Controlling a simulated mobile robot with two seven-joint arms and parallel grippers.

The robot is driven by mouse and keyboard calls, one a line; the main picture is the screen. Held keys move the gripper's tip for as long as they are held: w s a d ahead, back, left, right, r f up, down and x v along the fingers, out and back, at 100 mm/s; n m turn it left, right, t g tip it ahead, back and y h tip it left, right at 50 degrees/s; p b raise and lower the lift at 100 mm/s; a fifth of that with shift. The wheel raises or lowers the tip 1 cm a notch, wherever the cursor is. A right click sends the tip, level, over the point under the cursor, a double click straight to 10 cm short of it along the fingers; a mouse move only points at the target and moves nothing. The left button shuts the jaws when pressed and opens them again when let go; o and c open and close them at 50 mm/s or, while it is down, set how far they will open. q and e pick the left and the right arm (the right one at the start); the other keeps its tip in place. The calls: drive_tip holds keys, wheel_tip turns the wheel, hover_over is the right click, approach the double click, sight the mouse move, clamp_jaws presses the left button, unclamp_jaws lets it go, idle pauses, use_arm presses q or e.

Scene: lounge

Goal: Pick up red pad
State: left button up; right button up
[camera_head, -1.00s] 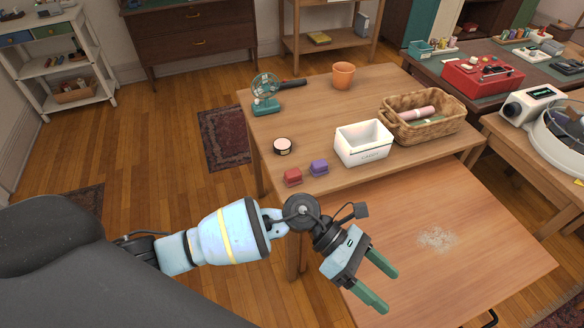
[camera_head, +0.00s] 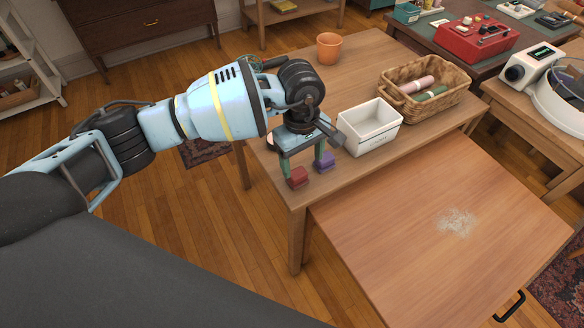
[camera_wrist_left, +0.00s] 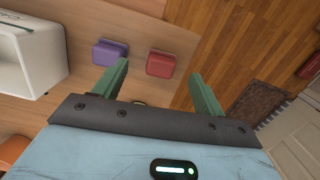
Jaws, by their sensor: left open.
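The red pad (camera_head: 298,177) lies on the wooden table near its front left corner. In the left wrist view the red pad (camera_wrist_left: 161,65) shows ahead of the gap between the fingertips. The purple pad (camera_head: 325,163) lies just to its right on the table; it also shows in the left wrist view (camera_wrist_left: 109,53). My left gripper (camera_head: 305,168) is open and points down over the pads; in the left wrist view its green fingers (camera_wrist_left: 158,78) are spread with nothing between them. I cannot tell its exact height above the table. My right gripper is not in view.
A white box (camera_head: 369,126) stands right of the gripper, with a wicker basket (camera_head: 425,84) beyond it. An orange pot (camera_head: 329,48) stands at the back. A lower wooden surface (camera_head: 440,240) with a pale speckled patch adjoins the table's front.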

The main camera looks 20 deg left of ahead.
sight(297, 172)
use_arm(q)
drive_tip(key=shift+w+a+r+y, duration=0.2)
drive_tip(key=shift+w+a, duration=0.15)
drive_tip(key=shift+a, duration=0.15)
drive_tip(key=shift+w+a+r+y, duration=0.2)
drive_tip(key=shift+w+a, duration=0.15)
drive_tip(key=shift+a, duration=0.1)
drive_tip(key=shift+d+f, duration=0.1)
drive_tip(key=shift+f, duration=0.1)
drive_tip(key=shift+s+f, duration=0.1)
drive_tip(key=shift+f, duration=1.1)
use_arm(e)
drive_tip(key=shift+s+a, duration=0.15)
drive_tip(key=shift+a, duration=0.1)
use_arm(q)
drive_tip(key=f, duration=0.5)
drive_tip(key=shift+s+d, duration=0.1)
drive_tip(key=shift+s, duration=0.25)
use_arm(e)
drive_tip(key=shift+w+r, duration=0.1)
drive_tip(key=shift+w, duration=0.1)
use_arm(q)
drive_tip(key=c, duration=1.1)
drive_tip(key=shift+o, duration=0.2)
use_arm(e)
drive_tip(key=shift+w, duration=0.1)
use_arm(q)
drive_tip(key=shift+r, duration=0.1)
